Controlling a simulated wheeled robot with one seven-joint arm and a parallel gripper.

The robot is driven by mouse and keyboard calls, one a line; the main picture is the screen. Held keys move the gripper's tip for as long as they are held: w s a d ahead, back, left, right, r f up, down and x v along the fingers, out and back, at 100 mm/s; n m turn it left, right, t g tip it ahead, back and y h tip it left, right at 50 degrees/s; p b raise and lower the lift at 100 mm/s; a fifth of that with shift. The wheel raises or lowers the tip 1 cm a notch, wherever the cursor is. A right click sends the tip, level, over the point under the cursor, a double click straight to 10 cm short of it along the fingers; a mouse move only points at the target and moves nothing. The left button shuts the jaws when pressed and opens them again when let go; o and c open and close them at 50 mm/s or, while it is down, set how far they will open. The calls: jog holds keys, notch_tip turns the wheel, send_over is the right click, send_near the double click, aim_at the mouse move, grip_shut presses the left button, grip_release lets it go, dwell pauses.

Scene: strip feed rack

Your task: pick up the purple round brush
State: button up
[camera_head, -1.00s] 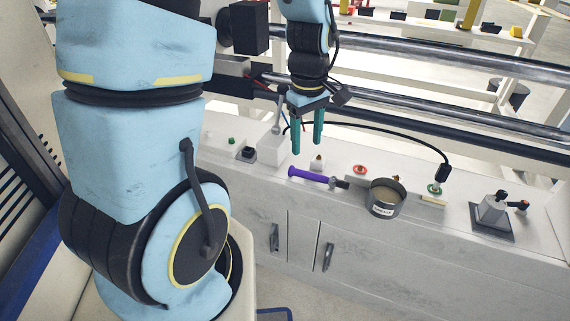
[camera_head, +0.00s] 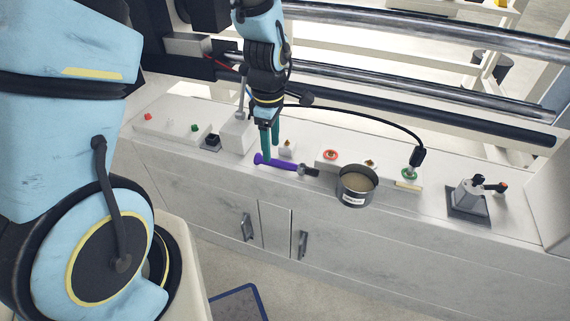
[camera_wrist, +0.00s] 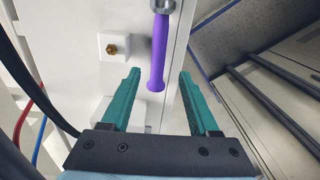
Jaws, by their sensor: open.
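The purple round brush (camera_head: 278,163) lies on the white counter near its front edge, with its purple handle to the left and its metal collar and dark head to the right. My gripper (camera_head: 271,156), with teal fingers, is pointed down just above the handle's left part. In the wrist view my gripper (camera_wrist: 158,84) is open and empty. There the brush's purple handle (camera_wrist: 159,50) runs up from between the fingertips, and its dark head is cut off at the top edge. No contact between fingers and handle shows.
A round metal tin (camera_head: 356,187) stands just right of the brush head. A small white block with a brass knob (camera_head: 287,147) sits behind the handle. A black cable (camera_head: 365,115) arches behind to a connector. A grey lever device (camera_head: 470,196) stands at the right.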

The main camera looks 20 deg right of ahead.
aim_at(286, 165)
jog(key=shift+w+a+f+p, duration=0.15)
jog(key=shift+f+p, duration=0.1)
jog(key=shift+f, duration=1.05)
jog(key=shift+w+d+f+p, duration=0.1)
jog(key=shift+w+f+p, duration=0.1)
jog(key=shift+f, duration=1.05)
jog(key=shift+c, duration=0.3)
grip_shut()
